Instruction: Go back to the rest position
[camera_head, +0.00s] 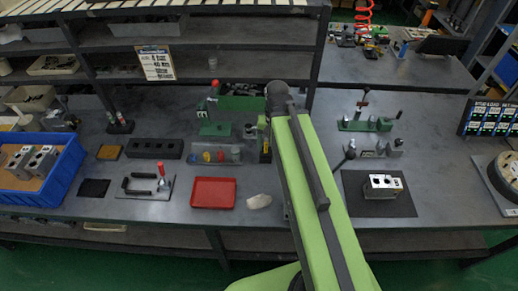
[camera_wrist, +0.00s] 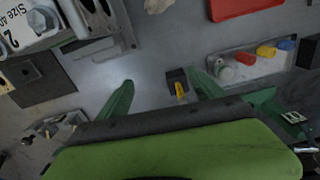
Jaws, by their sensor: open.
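My gripper (camera_wrist: 162,92) is open in the wrist view, with its two green fingers spread apart and nothing between their tips. It hangs above the grey bench top. In the camera_head view my green arm reaches over the bench and hides the gripper. A silver valve block (camera_head: 383,184) sits on a black mat (camera_head: 372,207) to the right of my arm. A silver block marked "Size 40" (camera_wrist: 38,22) shows large at the upper left of the wrist view, apart from the fingers.
A small black block with a yellow tag (camera_wrist: 178,84) stands near the right finger. A red tray (camera_head: 213,193), a pale lump (camera_head: 259,202) and a tray of coloured parts (camera_head: 213,154) lie left of my arm. A blue bin (camera_head: 62,176) holds more blocks. Shelves (camera_head: 220,62) line the back.

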